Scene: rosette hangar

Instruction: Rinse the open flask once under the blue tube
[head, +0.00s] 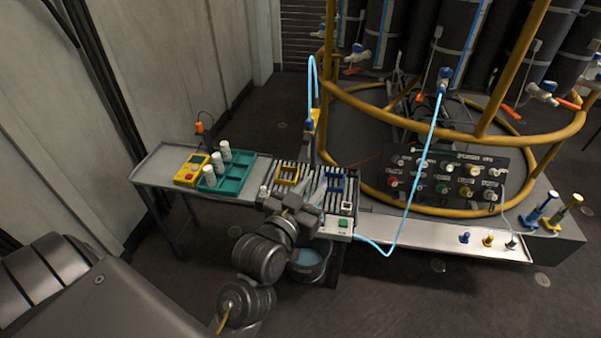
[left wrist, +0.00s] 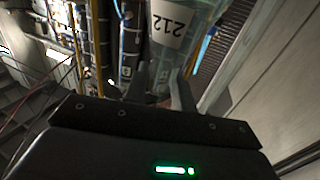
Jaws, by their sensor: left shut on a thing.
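My left gripper (head: 308,203) is over the slatted rack in the head view. In the left wrist view its fingers (left wrist: 162,92) are shut on a clear flask (left wrist: 162,72) with a white label reading 212, upside down in that picture. In the head view the flask is mostly hidden by the gripper, and its mouth cannot be made out. Another blue tube (head: 312,75) loops at the rack's back. My right gripper is not in view.
The slatted rack (head: 347,222) carries a yellow holder (head: 288,173) and blue pieces. A bucket (head: 308,262) stands below. A green tray (head: 232,183) with white bottles and a yellow meter (head: 190,170) lie left. A control panel (head: 450,180) stands right.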

